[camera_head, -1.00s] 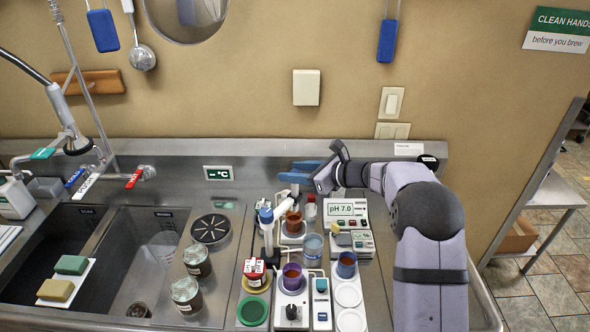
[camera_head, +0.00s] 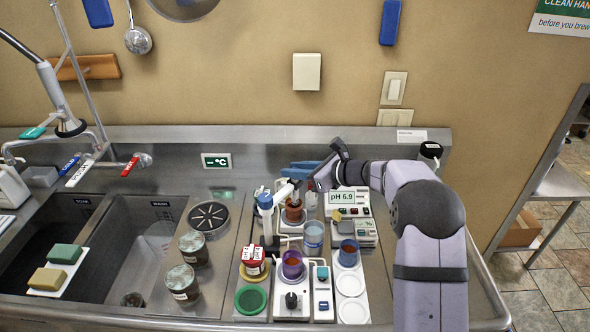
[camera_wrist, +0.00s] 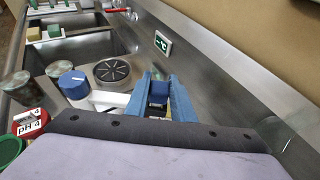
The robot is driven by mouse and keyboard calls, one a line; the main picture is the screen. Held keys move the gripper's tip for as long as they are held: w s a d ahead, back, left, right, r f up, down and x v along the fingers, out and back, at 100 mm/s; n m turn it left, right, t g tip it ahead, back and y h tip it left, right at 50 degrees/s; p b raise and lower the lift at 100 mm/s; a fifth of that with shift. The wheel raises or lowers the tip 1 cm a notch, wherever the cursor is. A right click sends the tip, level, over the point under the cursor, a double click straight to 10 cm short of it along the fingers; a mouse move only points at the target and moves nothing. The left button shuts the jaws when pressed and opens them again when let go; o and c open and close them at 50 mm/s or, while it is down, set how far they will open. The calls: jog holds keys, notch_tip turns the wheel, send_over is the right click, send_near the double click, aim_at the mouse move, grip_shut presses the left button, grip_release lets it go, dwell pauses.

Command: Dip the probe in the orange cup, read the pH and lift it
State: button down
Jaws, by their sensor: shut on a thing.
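My gripper (camera_head: 300,166) is behind the row of cups, its blue fingers pointing left. The probe's lower part is hard to make out. The orange cup (camera_head: 294,215) holds brown liquid and stands just in front of and below the fingers. I cannot tell whether the probe tip is in it. The pH meter (camera_head: 347,198) on the right shows pH 6.9.
A stand with a blue knob (camera_head: 265,200) and white arm is left of the orange cup. A clear beaker (camera_head: 313,238), purple cup (camera_head: 292,268) and blue cup (camera_head: 348,256) stand in front. A red-and-white pH 4 container (camera_head: 253,261) and jars (camera_head: 183,283) are left.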

jog(key=shift+s+f, duration=0.1)
jog(key=shift+f, duration=0.6)
jog(key=c, duration=1.5)
grip_release()
jog(key=shift+s+d+r+b, duration=0.2)
jog(key=shift+d+r+b, duration=0.1)
jog(key=shift+d+b, duration=0.2)
jog(key=shift+b+v, duration=1)
jog(key=shift+v, duration=2.05)
jog(key=shift+s, duration=0.1)
